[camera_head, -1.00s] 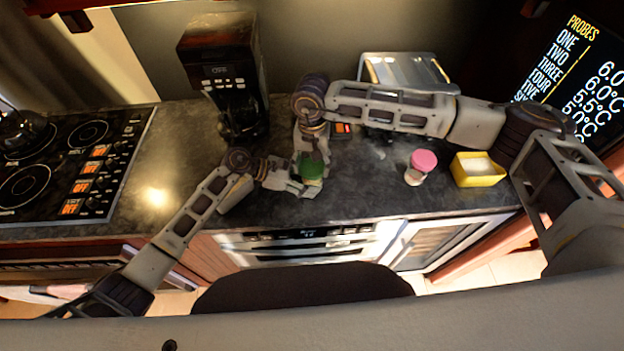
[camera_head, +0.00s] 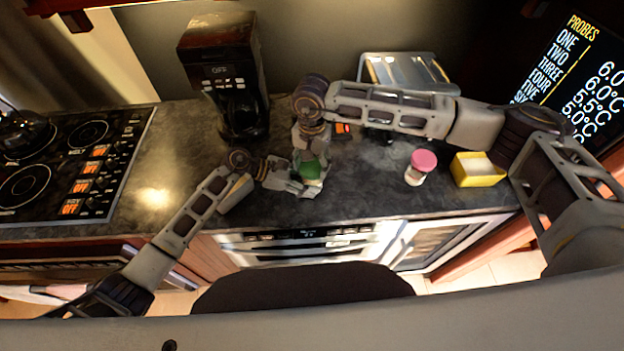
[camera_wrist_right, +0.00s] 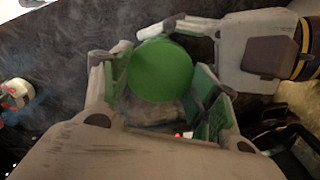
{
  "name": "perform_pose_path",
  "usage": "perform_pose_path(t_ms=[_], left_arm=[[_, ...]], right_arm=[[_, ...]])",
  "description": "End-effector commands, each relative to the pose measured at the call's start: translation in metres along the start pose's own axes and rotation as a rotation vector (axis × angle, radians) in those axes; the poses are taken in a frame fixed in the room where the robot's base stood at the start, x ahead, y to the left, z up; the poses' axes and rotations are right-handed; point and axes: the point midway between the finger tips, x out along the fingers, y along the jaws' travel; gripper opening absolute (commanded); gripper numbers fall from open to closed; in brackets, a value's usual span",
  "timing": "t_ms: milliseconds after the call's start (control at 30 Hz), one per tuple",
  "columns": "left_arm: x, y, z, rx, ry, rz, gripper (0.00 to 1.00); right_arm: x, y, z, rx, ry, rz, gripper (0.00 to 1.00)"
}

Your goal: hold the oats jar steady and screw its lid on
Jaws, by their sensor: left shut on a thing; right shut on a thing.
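The oats jar stands on the dark counter with its round green lid (camera_head: 310,170) on top. The lid also shows from above in the right wrist view (camera_wrist_right: 160,70), and a little of the jar (camera_wrist_right: 152,109) shows below it. My left gripper (camera_head: 301,186) comes in low from the left and is shut on the jar's body. My right gripper (camera_head: 311,166) reaches down from above and is shut on the lid, with its green-padded fingers at either side. The jar's body is mostly hidden by the grippers. I cannot tell how tightly the lid sits.
A jar with a pink lid (camera_head: 424,160) and a yellow tub (camera_head: 478,170) stand to the right. A coffee maker (camera_head: 225,70) and a metal toaster (camera_head: 405,68) stand behind. The stove (camera_head: 60,165) is at the left. The counter's front edge is close to the jar.

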Motion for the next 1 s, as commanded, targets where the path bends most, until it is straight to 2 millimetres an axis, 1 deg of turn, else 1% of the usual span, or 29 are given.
perform_pose_path(t_ms=[400,533,733,767,800,900,1000], left_arm=[[-0.0005,0.0004,-0.0015,-0.001,0.003,0.001,0.11],[-0.0005,0.0004,-0.0016,-0.001,0.003,0.001,0.11],[-0.0006,0.0004,-0.0017,-0.001,0.003,0.001,0.11],[-0.0006,0.0004,-0.0017,-0.001,0.003,0.001,0.11],[-0.0006,0.0004,-0.0017,-0.001,0.003,0.001,0.11],[-0.0005,0.0003,-0.0017,-0.001,0.003,0.001,0.11],[-0.0004,0.0002,-0.0016,-0.001,0.003,0.001,0.11]], right_arm=[[-0.0005,0.0004,-0.0007,0.226,0.001,0.001,0.32],[-0.0007,0.0004,-0.0008,0.257,0.002,0.001,0.32],[-0.0007,0.0004,-0.0008,0.259,0.001,0.001,0.32],[-0.0007,0.0004,-0.0008,0.259,0.001,0.001,0.62],[-0.0006,0.0004,-0.0008,0.259,0.001,0.001,0.67],[-0.0005,0.0003,-0.0006,0.258,0.001,0.001,0.78],[-0.0004,0.0002,-0.0004,0.258,0.001,0.001,0.78]])
